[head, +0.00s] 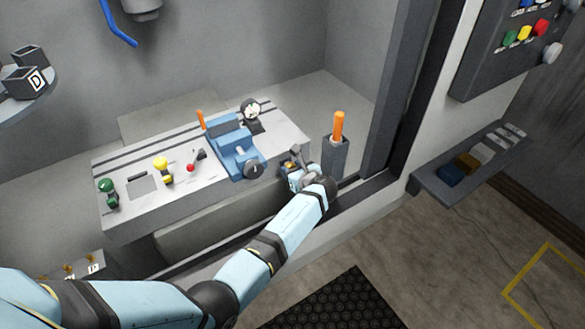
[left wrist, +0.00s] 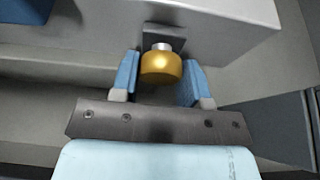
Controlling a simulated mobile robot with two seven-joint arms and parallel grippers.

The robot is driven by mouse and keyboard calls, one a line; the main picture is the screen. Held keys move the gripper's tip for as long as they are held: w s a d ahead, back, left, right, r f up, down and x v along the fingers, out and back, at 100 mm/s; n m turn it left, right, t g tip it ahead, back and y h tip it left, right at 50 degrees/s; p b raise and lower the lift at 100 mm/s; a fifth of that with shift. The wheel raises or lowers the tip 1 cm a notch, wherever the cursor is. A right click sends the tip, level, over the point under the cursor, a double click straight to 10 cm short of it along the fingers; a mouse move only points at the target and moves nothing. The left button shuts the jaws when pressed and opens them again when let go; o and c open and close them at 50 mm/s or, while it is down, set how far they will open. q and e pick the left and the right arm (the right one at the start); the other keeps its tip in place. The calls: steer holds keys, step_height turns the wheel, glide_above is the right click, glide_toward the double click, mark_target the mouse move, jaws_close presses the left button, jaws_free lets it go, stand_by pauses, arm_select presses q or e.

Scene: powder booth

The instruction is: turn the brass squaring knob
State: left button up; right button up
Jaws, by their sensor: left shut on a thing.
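The brass squaring knob (left wrist: 160,68) is a short gold cylinder on a pale stem, set on a dark bracket at the bench's front edge in the left wrist view. In the head view it shows only as a small gold spot (head: 289,165) at the bench's right end, mostly hidden by my gripper. My left gripper (head: 291,168) reaches it from the front right. In the left wrist view its blue finger pads (left wrist: 161,73) stand on either side of the knob, and the gripper is shut on it. My right gripper is not in view.
The grey bench (head: 135,211) carries a blue vise (head: 234,148), a dial gauge (head: 251,110) and small coloured knobs. A dark holder (head: 335,156) with an orange handle (head: 338,127) stands just right of my gripper. The booth's dark frame post (head: 392,95) rises further right.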

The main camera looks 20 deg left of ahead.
arm_select(q)
steer(key=shift+a+n+t+h, duration=0.1)
steer(key=shift+n+t+h, duration=0.65)
steer(key=shift+n, duration=0.65)
steer(key=o, duration=0.9)
